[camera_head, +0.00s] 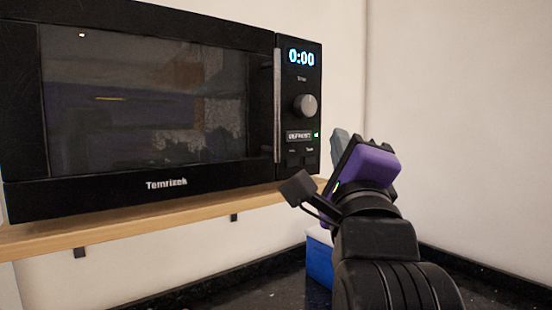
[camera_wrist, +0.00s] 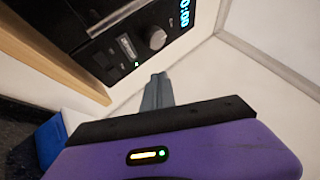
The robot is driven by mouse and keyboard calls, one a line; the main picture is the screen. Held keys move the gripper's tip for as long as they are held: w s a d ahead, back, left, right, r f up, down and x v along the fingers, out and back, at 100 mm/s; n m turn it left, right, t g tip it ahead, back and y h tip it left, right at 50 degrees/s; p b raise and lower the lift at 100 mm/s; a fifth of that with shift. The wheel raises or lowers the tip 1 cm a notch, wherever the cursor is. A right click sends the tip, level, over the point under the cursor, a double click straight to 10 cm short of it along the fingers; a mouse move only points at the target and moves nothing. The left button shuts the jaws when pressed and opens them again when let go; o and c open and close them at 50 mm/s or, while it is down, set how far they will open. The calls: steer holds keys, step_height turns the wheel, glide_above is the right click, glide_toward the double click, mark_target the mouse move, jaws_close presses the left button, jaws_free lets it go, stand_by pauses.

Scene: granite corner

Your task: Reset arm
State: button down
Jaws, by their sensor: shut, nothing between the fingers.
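My gripper (camera_head: 341,137) is raised in front of the right end of the microwave, near its control panel. In the wrist view the grey fingers (camera_wrist: 158,90) are together, with nothing between them. The purple gripper body covers the lower part of that view. A black microwave (camera_head: 150,105) stands on a wooden shelf (camera_head: 120,230), its door closed and its display reading 0:00. The gripper looks apart from the microwave, though the exact gap is hard to tell.
A blue box (camera_head: 319,262) with a light top stands on the dark granite counter (camera_head: 275,290), partly hidden behind my arm. The shelf edge lies left of my arm. Pale walls meet in a corner at the right. Open air lies above and right of the gripper.

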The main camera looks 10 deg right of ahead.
steer(key=s+a+n+t+y, duration=0.3)
steer(key=a+n+t, duration=0.1)
steer(key=n, duration=0.7)
steer(key=s+a+f+n+g+y, duration=0.1)
steer(key=s+f+n+y, duration=0.25)
steer(key=f+n, duration=0.6)
steer(key=s+a+f+n+g+y, duration=0.1)
steer(key=s+f+n+g+y, duration=0.25)
steer(key=f, duration=1.15)
steer(key=s+d+f+g+h, duration=0.1)
steer(key=s+d+f+g, duration=0.1)
steer(key=s+f, duration=1)
steer(key=s+d+f+n+g+h, duration=0.1)
steer(key=s+d+f+g+h, duration=0.1)
steer(key=s+f, duration=1)
steer(key=s+d+g, duration=0.1)
steer(key=s+g, duration=0.1)
steer(key=s, duration=0.3)
steer(key=shift+d+f+g, duration=0.2)
steer(key=shift+d+g, duration=0.1)
steer(key=shift+g, duration=0.05)
